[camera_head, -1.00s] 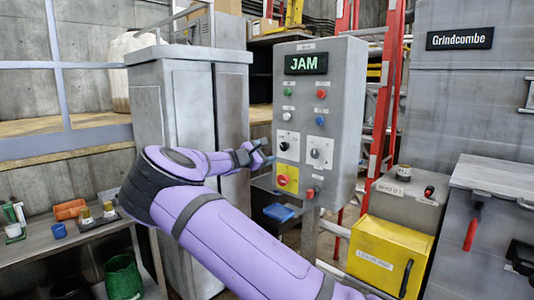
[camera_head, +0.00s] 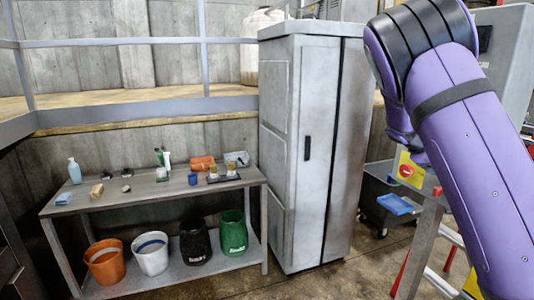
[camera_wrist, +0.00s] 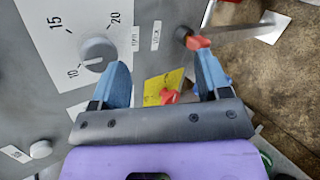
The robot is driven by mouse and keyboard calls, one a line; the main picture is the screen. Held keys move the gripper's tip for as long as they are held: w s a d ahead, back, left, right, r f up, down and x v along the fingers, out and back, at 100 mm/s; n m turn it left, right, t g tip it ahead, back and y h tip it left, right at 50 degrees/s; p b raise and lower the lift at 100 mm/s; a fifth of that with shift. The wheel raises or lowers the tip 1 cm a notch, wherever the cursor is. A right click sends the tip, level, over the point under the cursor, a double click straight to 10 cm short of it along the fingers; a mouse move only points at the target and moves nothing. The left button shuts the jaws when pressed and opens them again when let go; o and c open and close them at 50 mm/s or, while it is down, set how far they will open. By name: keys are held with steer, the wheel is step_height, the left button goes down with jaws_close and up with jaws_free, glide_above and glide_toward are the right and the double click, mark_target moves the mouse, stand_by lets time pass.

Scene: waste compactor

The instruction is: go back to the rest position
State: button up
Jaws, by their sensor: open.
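My gripper (camera_wrist: 162,75) shows in the wrist view with its two blue fingers apart and nothing held between them. It is in front of the grey control panel (camera_wrist: 40,105). A grey dial (camera_wrist: 98,53) marked 10, 15 and 20 is beside the left finger. A red knob on a yellow plate (camera_wrist: 160,88) shows between the fingers. A red part with a dark tip (camera_wrist: 197,42) appears by the right fingertip; I cannot tell whether they touch. In the head view my purple arm fills the right side and hides most of the panel; the gripper is not visible there.
A grey cabinet (camera_head: 300,145) stands mid-view, left of my arm. A workbench (camera_head: 140,193) with small items stands left of it, with several buckets on its lower shelf. A blue tray (camera_head: 395,204) lies right of the cabinet. Open floor shows in front.

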steer(key=s+a+r+m+t+y, duration=0.1)
steer(key=s+a+r+m+y, duration=0.1)
steer(key=s+a, duration=0.5)
steer(key=s+a+r+m+t+y, duration=0.1)
steer(key=s+a+r+y, duration=0.3)
steer(key=s, duration=1.6)
steer(key=s+a+r+m+t+y, duration=0.1)
steer(key=s+a+r+m+y, duration=0.2)
steer(key=s+a, duration=0.7)
steer(key=s+y, duration=0.2)
steer(key=s, duration=0.2)
steer(key=shift+m+t, duration=0.4)
steer(key=shift+w+a, duration=0.1)
